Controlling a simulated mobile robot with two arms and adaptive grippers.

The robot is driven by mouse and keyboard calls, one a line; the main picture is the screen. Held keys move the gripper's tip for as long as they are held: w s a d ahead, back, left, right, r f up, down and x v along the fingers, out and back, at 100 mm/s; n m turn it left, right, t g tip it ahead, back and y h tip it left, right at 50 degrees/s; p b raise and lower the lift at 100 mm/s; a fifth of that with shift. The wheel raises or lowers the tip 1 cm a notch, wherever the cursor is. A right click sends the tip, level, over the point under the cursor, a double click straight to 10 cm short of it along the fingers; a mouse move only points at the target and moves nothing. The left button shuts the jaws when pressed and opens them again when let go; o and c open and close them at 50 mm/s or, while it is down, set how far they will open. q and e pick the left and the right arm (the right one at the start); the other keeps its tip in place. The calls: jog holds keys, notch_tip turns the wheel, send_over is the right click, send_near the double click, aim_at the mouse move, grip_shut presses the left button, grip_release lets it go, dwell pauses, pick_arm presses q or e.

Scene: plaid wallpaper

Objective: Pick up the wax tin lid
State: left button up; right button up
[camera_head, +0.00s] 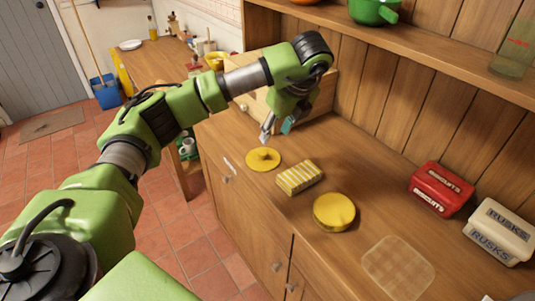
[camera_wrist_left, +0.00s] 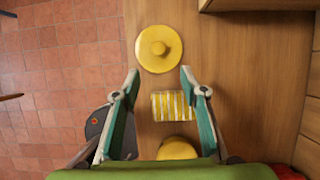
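The yellow lid (camera_head: 263,158), a flat round disc with a knob on top, lies on the wooden counter near its front edge. It also shows at the top of the left wrist view (camera_wrist_left: 160,48), knob facing me. My left gripper (camera_head: 276,129) is above the counter close to the lid, apart from it. A round yellow tin (camera_head: 334,212) stands farther along the counter.
A yellow-and-white striped block (camera_head: 299,177) lies between lid and tin. A red biscuits tin (camera_head: 441,188) and a cream rusks tin (camera_head: 499,231) stand at the right. A translucent square (camera_head: 398,267) lies in front. A shelf (camera_head: 400,40) overhangs the back.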

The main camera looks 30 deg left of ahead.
pick_arm(q)
jog(key=p, duration=0.1)
send_over(263, 152)
jog(key=s+d, duration=0.1)
jog(key=d, duration=0.2)
notch_tip(263, 152, down, 6)
jog(key=shift+d+f, duration=0.1)
jog(key=shift+d, duration=0.05)
jog(key=shift+f, duration=0.1)
jog(key=p+x, duration=0.1)
jog(key=x, duration=0.1)
jog(key=a+p+x, duration=0.1)
jog(key=x, duration=0.2)
jog(key=shift+r, duration=0.25)
grip_shut()
